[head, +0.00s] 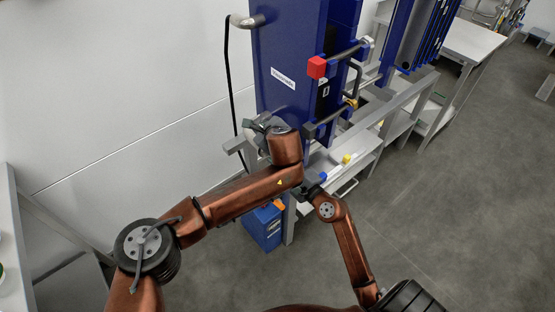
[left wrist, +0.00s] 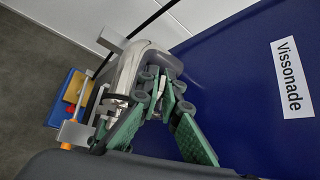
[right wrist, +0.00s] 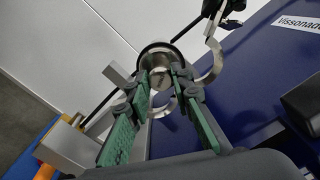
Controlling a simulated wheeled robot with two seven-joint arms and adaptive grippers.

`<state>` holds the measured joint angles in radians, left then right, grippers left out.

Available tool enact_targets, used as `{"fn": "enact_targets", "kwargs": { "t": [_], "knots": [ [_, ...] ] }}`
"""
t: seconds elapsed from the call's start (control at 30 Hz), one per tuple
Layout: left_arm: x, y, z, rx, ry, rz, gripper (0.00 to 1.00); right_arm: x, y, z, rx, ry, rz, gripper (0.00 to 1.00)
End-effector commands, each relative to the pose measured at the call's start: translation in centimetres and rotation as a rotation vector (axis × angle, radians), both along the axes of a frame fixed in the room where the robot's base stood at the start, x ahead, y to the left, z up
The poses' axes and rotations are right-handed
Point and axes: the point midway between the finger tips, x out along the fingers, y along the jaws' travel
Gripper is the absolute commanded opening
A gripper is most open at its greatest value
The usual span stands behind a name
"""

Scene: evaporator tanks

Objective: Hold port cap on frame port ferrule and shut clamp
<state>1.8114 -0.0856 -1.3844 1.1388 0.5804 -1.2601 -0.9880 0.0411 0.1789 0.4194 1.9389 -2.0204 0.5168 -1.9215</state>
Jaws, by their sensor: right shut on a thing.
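The port cap (right wrist: 160,77) is a round metal disc between the green-padded fingers of my right gripper (right wrist: 162,82). It faces the silver frame port (left wrist: 126,72), but I cannot tell whether they touch. A curved clamp half (right wrist: 213,66) stands swung out to the right of the cap in the right wrist view. My left gripper (left wrist: 164,86) is close to the port and clamp, with a gap between its fingers; its dark tip shows at the top of the right wrist view (right wrist: 226,12). In the head view my left gripper (head: 264,126) is beside the port, while my right gripper is hidden.
The tall blue Vissonade frame (head: 283,62) stands directly beside both grippers. A red block (head: 317,67) and metal handles project from its right side. A blue box (head: 263,228) is below on the floor. The white wall is behind, and open floor lies to the right.

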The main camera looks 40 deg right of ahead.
Motion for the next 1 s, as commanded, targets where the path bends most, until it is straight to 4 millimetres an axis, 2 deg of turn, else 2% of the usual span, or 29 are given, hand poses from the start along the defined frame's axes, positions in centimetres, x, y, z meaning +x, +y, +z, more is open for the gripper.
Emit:
{"fn": "enact_targets", "kwargs": {
  "t": [0.33, 0.7, 1.0],
  "knots": [
    [-0.2, 1.7, -1.1, -0.166, -0.014, -0.003, 0.00, 0.0, 0.0, 0.1, 0.000, -0.003, -0.001, 0.00],
    [-0.3, 1.9, -1.1, -0.189, -0.018, -0.004, 0.00, 0.0, 0.0, 0.1, 0.000, -0.003, -0.001, 0.00],
    [-0.4, 3.5, -2.6, -0.343, -0.026, -0.002, 0.00, 0.0, 0.0, 0.1, 0.000, -0.003, -0.001, 0.00]
  ]
}}
